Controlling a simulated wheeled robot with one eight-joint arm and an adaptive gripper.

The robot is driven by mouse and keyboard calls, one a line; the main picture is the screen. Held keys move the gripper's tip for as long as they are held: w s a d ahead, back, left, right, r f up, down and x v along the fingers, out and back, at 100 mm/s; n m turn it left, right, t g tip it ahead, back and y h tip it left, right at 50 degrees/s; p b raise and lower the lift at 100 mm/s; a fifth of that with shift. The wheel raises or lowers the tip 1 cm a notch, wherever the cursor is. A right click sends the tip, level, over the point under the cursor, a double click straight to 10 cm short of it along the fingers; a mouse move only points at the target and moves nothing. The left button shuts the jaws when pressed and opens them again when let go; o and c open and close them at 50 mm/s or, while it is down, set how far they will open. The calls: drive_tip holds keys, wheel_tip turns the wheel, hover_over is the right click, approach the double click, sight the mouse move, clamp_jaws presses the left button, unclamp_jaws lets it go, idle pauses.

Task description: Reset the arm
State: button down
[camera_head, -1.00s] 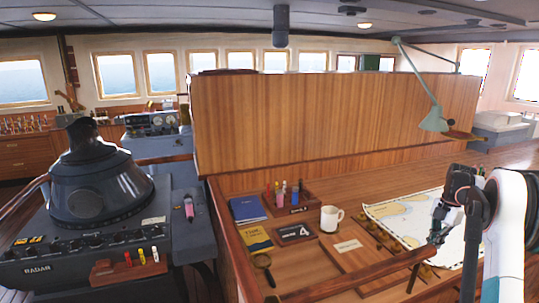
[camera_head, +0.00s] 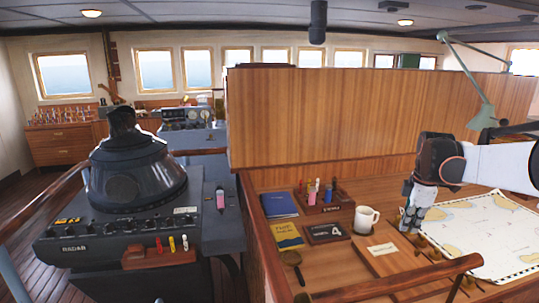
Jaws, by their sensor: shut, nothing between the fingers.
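My white and black arm reaches in from the right edge above the chart desk. My gripper (camera_head: 407,228) points down at its end, between the white mug and the chart. The gripper is shut and nothing shows in it. I cannot tell whether its tips touch the desk. The white mug (camera_head: 366,219) stands upright just left of the gripper. The chart (camera_head: 490,232) lies flat to its right.
A wooden rail (camera_head: 400,282) edges the desk's near side. A tall wooden partition (camera_head: 330,120) stands behind it. A blue book (camera_head: 280,204), a yellow book (camera_head: 287,236) and a pen holder (camera_head: 322,206) lie left. The radar console (camera_head: 140,225) stands further left.

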drive_tip(key=s+a+r+m+t+b, duration=0.1)
drive_tip(key=s+a+m, duration=0.3)
drive_tip(key=a, duration=0.5)
drive_tip(key=s+a+r+m+t+b, duration=0.1)
drive_tip(key=s+a+m+t+b, duration=0.1)
drive_tip(key=s+a, duration=0.55)
drive_tip(key=s+a+f+m+t+b, duration=0.1)
drive_tip(key=s+a+f+m, duration=0.1)
drive_tip(key=s, duration=0.6)
drive_tip(key=s+a+f+m+t+b, duration=0.1)
drive_tip(key=s+a+f+m, duration=0.2)
drive_tip(key=s, duration=0.6)
wheel_tip(320, 180, down, 3)
drive_tip(key=shift+s+m, duration=0.15)
drive_tip(key=shift+m, duration=1.05)
